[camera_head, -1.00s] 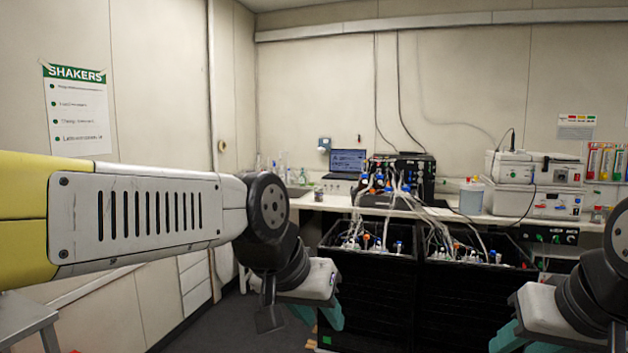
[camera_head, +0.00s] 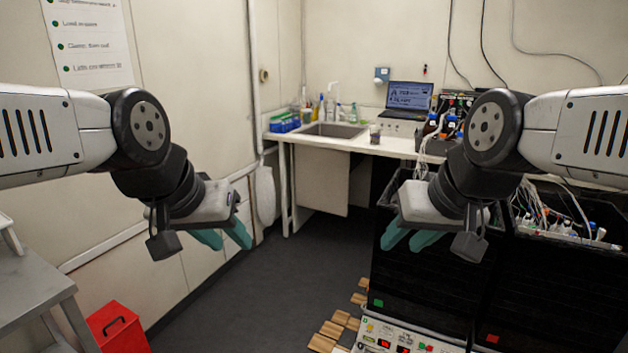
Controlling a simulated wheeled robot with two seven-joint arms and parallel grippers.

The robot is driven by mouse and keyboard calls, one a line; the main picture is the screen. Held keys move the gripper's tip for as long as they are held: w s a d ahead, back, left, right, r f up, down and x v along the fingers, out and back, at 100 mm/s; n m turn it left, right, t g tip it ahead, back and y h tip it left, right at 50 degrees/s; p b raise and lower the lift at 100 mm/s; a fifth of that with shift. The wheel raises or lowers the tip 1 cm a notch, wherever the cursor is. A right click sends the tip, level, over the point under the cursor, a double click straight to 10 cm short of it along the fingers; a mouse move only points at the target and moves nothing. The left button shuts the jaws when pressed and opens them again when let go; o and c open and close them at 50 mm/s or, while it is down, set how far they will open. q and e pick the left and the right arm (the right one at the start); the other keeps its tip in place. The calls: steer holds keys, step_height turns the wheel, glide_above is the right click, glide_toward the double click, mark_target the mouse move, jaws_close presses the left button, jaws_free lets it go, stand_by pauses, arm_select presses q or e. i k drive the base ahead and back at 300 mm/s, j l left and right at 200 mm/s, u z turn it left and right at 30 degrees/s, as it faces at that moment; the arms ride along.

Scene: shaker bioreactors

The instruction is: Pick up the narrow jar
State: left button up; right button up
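A small jar-like container (camera_head: 375,134) stands upright on the counter, just right of the sink; I cannot tell whether it is the narrow jar. Several bottles (camera_head: 330,108) stand around the sink, too small to tell apart. My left gripper (camera_head: 229,242) hangs in the air at left centre, its teal fingers apart and nothing seen between them. My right gripper (camera_head: 402,242) is also open and empty, in front of the black shaker cabinet (camera_head: 425,285). Both grippers are well short of the counter.
The sink (camera_head: 333,130) and a laptop (camera_head: 408,99) are on the counter (camera_head: 395,146). A red box (camera_head: 118,328) and a grey metal table (camera_head: 35,282) are at lower left. Wooden slats (camera_head: 335,328) lie beside the cabinet. The dark floor (camera_head: 290,270) between is clear.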

mark_target(375, 132)
steer(key=i+j+u, duration=0.3)
steer(key=i, duration=0.35)
steer(key=i+u, duration=0.25)
steer(key=i, duration=0.45)
steer(key=i+z, duration=0.35)
steer(key=i, duration=0.25)
steer(key=i+z, duration=0.35)
steer(key=i, duration=0.3)
steer(key=i+j+z, duration=0.35)
steer(key=i, duration=0.2)
steer(key=i+l+z, duration=0.15)
steer(key=i+z, duration=0.2)
steer(key=i, duration=0.65)
